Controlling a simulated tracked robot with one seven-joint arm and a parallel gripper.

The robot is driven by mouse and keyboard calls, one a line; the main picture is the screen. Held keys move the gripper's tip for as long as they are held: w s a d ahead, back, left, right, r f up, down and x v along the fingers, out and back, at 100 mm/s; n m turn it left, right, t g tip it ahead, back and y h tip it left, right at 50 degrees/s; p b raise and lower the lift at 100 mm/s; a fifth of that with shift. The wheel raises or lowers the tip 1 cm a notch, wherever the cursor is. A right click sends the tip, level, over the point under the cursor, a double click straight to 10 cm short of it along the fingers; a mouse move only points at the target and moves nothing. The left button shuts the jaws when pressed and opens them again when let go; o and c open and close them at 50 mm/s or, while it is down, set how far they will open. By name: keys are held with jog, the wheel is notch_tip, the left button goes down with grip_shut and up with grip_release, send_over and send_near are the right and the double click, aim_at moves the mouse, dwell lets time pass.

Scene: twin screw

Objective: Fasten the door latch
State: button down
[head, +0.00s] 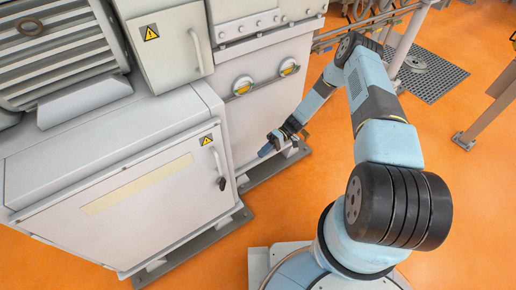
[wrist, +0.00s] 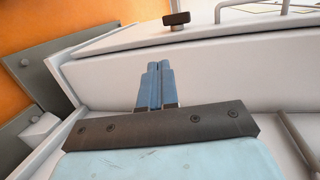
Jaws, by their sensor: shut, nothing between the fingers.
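The door latch is a small black knob (head: 222,183) by the lower end of a grey handle (head: 218,162) on the right side of a low white cabinet door (head: 150,205). In the wrist view the black latch (wrist: 176,19) is at top centre, beyond my fingertips, with the door (wrist: 125,38) around it. My gripper (head: 266,151) is right of the latch in the head view, apart from it. Its blue fingers (wrist: 159,68) are together and empty, in front of a white panel. I cannot tell from these views whether the door is fully closed.
A taller white cabinet (head: 270,100) with two yellow-marked round fittings stands behind my gripper. A grey box (head: 165,50) with its own handle and a louvred unit (head: 55,45) are at upper left. Orange floor (head: 280,205) lies open between the cabinets and my base.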

jog(key=w+d+r+t+h, duration=0.1)
jog(key=w+d+r+h, duration=0.15)
jog(key=r, duration=0.85)
jog(key=w+d+r+t+h, duration=0.1)
jog(key=d+r+t+h, duration=0.15)
jog(key=r, duration=0.75)
jog(key=w+d+r+h, duration=0.2)
jog(key=d+r, duration=0.1)
jog(key=r, duration=0.8)
jog(key=s+d+r+m+t+h, duration=0.1)
jog(key=s+d+r+t, duration=0.15)
jog(key=r, duration=0.65)
jog(key=s+d+r+m+t+h, duration=0.15)
jog(key=s+r, duration=0.25)
jog(key=r, duration=0.5)
jog(key=s+d+r+m+t+h, duration=0.1)
jog(key=s+d+r+m+t, duration=0.1)
jog(key=s+r, duration=0.5)
jog(key=s+d+r+m+t+h, duration=0.1)
jog(key=s+d+r+t, duration=0.3)
jog(key=s, duration=1.2)
notch_tip(320, 180, up, 4)
jog(key=shift+m+t+h, duration=0.35)
jog(key=shift+m+t, duration=0.5)
jog(key=shift+t, duration=0.1)
jog(key=shift+s, duration=0.1)
